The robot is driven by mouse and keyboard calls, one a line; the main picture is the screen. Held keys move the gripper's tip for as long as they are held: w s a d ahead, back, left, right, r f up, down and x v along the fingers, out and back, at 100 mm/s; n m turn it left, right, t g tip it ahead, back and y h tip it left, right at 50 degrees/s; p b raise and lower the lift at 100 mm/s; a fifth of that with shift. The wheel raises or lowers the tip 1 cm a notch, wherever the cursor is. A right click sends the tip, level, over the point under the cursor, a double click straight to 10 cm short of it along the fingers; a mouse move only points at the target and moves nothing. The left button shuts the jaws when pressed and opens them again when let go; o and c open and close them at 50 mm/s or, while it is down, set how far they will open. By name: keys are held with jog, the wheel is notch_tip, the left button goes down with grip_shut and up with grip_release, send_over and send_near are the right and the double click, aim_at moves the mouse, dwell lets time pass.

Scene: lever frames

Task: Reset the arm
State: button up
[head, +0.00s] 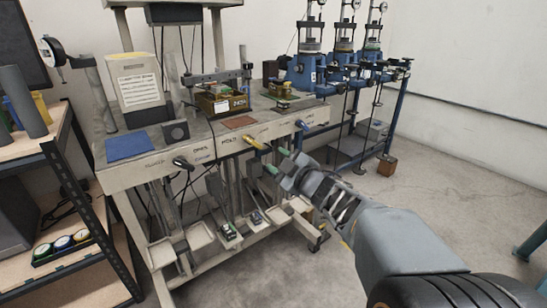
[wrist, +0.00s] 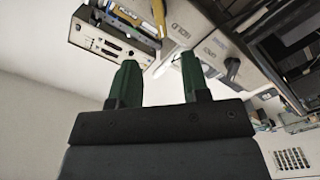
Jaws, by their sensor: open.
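My arm reaches in from the lower right of the head view. My gripper (head: 278,161) has green fingers and is open, with nothing seen between them. It is in front of the lever bench (head: 226,136), just below and right of a yellow lever handle (head: 253,142). In the wrist view my gripper (wrist: 158,68) shows two green fingers standing apart. Beyond them a yellow part (wrist: 158,14) and the labelled bench front (wrist: 184,32) appear upside down. A black lever handle (head: 183,162) and a blue one (head: 302,125) also stick out of the bench front.
A shelf rack (head: 62,165) stands close on the left. Blue test machines (head: 305,72) on a blue frame stand at the back right. Weights and hangers (head: 228,230) are under the bench. The concrete floor (head: 450,200) to the right is mostly clear.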

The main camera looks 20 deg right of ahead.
jog(key=s+d+r+m+g+h+p, duration=0.35)
jog(key=r+m+h+p, duration=0.5)
jog(key=p, duration=0.65)
jog(key=s+a+r+m+g+y+p, duration=0.1)
jog(key=s+a+r+m+g+p, duration=0.1)
jog(key=s+a+g+p, duration=0.2)
jog(key=s+a+r+m+g+y+p, duration=0.2)
jog(key=s+g+p, duration=0.4)
jog(key=s, duration=0.5)
jog(key=shift+a+p, duration=0.9)
jog(key=shift+p, duration=0.15)
